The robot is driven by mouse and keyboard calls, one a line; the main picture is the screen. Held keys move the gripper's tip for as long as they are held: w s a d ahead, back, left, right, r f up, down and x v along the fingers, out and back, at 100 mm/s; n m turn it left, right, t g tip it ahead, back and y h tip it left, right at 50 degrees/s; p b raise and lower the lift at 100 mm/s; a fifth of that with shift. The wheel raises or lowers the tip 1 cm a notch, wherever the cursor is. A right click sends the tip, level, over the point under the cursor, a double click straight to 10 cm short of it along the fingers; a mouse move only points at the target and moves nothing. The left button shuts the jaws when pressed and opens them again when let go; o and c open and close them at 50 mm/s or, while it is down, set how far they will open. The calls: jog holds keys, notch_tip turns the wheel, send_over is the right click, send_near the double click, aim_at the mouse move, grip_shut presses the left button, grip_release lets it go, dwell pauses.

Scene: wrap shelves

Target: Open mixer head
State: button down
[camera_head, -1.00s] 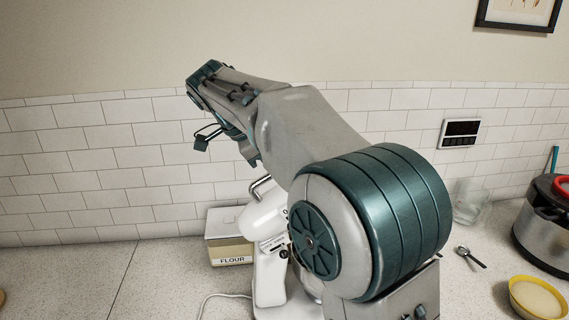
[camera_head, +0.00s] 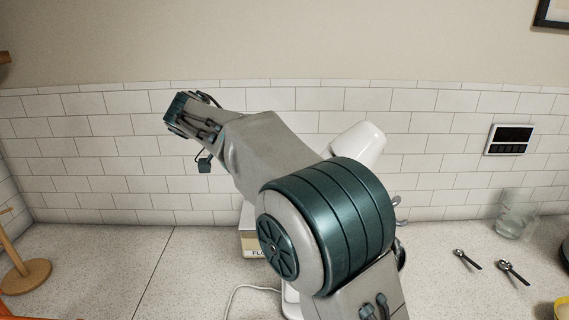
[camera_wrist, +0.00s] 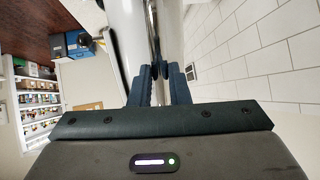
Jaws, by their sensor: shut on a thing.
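The white mixer head (camera_head: 358,142) is tilted up and shows behind my arm in the head view. Part of the white mixer base (camera_head: 290,300) shows below my arm; the rest of the mixer is hidden. In the wrist view, the mixer head's smooth white and grey surface (camera_wrist: 127,35) fills the upper middle. My gripper (camera_wrist: 158,78) is shut on part of it; exactly which part cannot be told. In the head view the fingers are hidden behind my arm.
A wooden stand (camera_head: 25,270) is at the left. A cord (camera_head: 240,290) runs along the counter. The counter between stand and box is clear.

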jog(key=shift+a, duration=0.2)
dwell(0.4)
jog(key=c, duration=1.4)
grip_release()
jog(key=shift+o, duration=0.2)
jog(key=p+v, duration=0.4)
jog(key=v, duration=0.9)
jog(key=shift+a, duration=0.4)
jog(key=shift+s, duration=0.15)
